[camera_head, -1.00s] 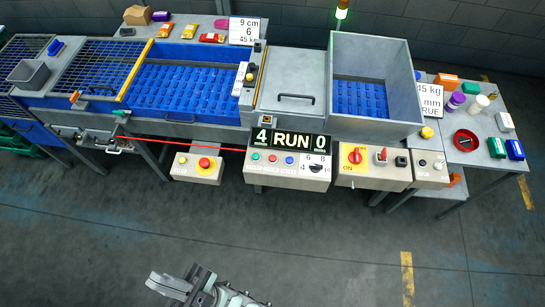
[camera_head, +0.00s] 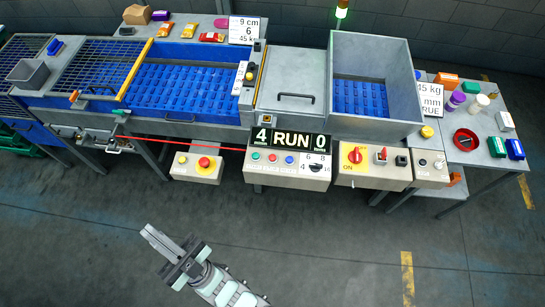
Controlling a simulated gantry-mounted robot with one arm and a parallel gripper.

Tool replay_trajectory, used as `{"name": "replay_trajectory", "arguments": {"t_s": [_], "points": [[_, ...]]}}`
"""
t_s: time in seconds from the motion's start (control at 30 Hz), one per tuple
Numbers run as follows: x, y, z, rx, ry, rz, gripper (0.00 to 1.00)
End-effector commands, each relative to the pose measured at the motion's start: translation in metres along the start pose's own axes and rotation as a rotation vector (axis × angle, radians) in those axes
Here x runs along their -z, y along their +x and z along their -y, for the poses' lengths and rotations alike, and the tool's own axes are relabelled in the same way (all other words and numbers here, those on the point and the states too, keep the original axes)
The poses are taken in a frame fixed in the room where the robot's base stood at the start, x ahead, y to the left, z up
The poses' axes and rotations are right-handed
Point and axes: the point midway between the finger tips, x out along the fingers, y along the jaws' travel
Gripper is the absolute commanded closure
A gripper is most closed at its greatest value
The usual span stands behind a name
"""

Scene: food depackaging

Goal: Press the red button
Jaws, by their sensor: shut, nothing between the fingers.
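The panel under the "4 RUN 0" display has a small red button (camera_head: 272,158) in a row between a green button (camera_head: 255,156) and a blue button (camera_head: 289,160). A separate box to its left carries a large red mushroom button (camera_head: 204,162) on a yellow plate. My gripper (camera_head: 149,233) is shut and empty, low in the picture, nearer the camera than the panels. It points up and left.
A box on the right has a red rotary switch (camera_head: 355,156) on a yellow plate. A blue conveyor (camera_head: 180,128) with a yellow rail runs behind the panels, beside a grey hopper (camera_head: 375,123). A side table (camera_head: 478,157) holds several containers. The floor in front is clear.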

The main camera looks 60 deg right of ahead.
Motion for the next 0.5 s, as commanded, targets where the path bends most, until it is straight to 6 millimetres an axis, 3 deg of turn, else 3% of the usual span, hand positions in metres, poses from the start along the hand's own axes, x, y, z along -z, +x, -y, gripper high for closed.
{"name": "replay_trajectory", "arguments": {"t_s": [0.2,0.5], "points": [[-0.084,0.0,-0.074,-0.143,-0.139,0.23,1.0],[-0.177,-0.026,-0.188,-0.349,-0.253,0.547,1.0]]}}
